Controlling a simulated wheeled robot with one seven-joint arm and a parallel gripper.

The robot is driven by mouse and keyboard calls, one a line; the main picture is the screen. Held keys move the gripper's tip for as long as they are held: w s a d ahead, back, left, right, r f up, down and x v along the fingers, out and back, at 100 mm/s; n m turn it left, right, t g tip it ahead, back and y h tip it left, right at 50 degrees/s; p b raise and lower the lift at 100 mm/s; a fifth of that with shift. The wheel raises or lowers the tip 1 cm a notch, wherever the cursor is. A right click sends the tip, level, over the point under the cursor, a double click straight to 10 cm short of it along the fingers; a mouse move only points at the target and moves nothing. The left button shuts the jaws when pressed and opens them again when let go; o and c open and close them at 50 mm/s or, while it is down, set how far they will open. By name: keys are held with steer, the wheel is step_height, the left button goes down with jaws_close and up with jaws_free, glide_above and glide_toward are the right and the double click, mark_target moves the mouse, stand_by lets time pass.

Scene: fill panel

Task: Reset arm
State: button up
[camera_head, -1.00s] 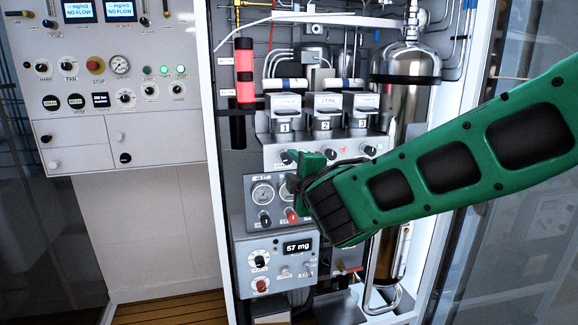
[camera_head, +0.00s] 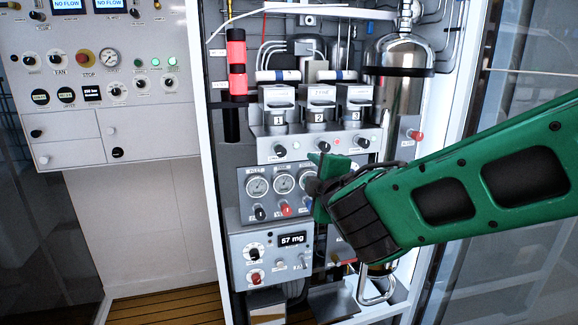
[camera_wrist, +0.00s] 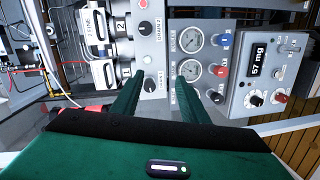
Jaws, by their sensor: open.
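My green arm comes in from the right in the head view. My gripper (camera_head: 318,187) is in front of the right part of the gauge panel (camera_head: 246,205), and hides part of it. In the wrist view my gripper's two green fingers (camera_wrist: 157,95) are apart, with nothing between them, and point at the panel. I cannot tell from the pictures how far the fingertips are from the panel, or whether they touch it.
The numbered units (camera_head: 318,95) stand above the gauges. The box with the "57 mg" display (camera_head: 293,240) is below. A metal cylinder (camera_head: 402,100) stands at the right, beside the cabinet frame. A white control panel (camera_head: 75,120) is at the left.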

steer(key=s+d+f+m+g+h, duration=0.2)
steer(key=s+d+f+m+g, duration=0.15)
steer(key=d, duration=0.65)
steer(key=s+d+f+m+g+h, duration=0.25)
steer(key=d+f+m, duration=0.2)
steer(key=d, duration=0.45)
steer(key=s+d+f+m+g+h, duration=0.25)
steer(key=d+m, duration=0.25)
steer(key=d, duration=0.5)
steer(key=s+d+f+m+g+y, duration=0.2)
steer(key=s+f+m+g, duration=0.1)
steer(key=s, duration=1)
steer(key=s+d+f+m+g+y, duration=0.2)
steer(key=s+m, duration=0.6)
steer(key=s, duration=0.6)
steer(key=d+f+g, duration=0.1)
steer(key=g, duration=0.1)
steer(key=shift+d+f+g, duration=0.2)
steer(key=shift+g, duration=0.15)
